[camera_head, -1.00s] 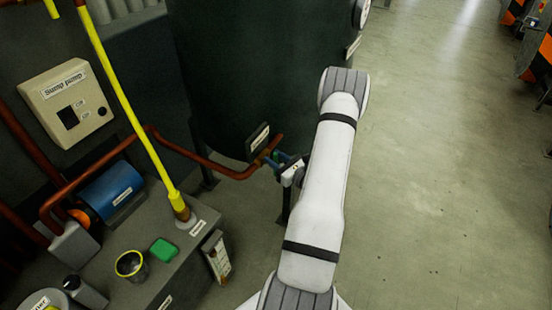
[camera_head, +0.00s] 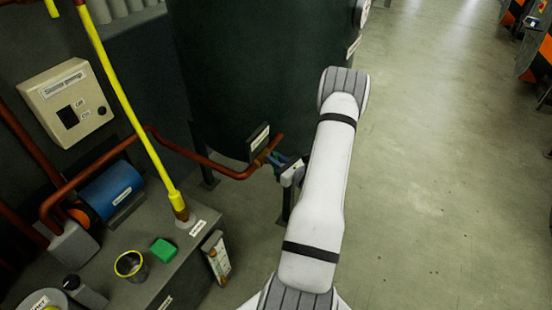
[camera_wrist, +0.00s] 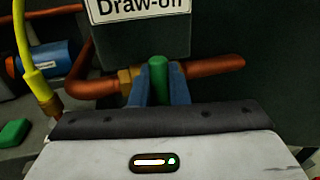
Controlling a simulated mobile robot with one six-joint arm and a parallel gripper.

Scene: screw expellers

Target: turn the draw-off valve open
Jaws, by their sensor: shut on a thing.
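The draw-off valve shows in the wrist view as a green handle (camera_wrist: 158,80) in front of a copper pipe (camera_wrist: 212,67) with a brass fitting (camera_wrist: 128,80). My gripper (camera_wrist: 166,88) has its two blue fingers on either side of the green handle and is shut on it. A "Draw-off" sign (camera_wrist: 138,12) sits just above. In the head view my gripper (camera_head: 279,160) is at the pipe's end below the dark tank, partly hidden by my arm. The handle's lower part is hidden behind my wrist.
A large dark tank (camera_head: 255,70) stands behind the valve. On the left are a yellow pipe (camera_head: 128,105), a blue motor (camera_head: 110,193), a sump pump box (camera_head: 68,103), a green block (camera_head: 164,250) and a cup (camera_head: 131,265).

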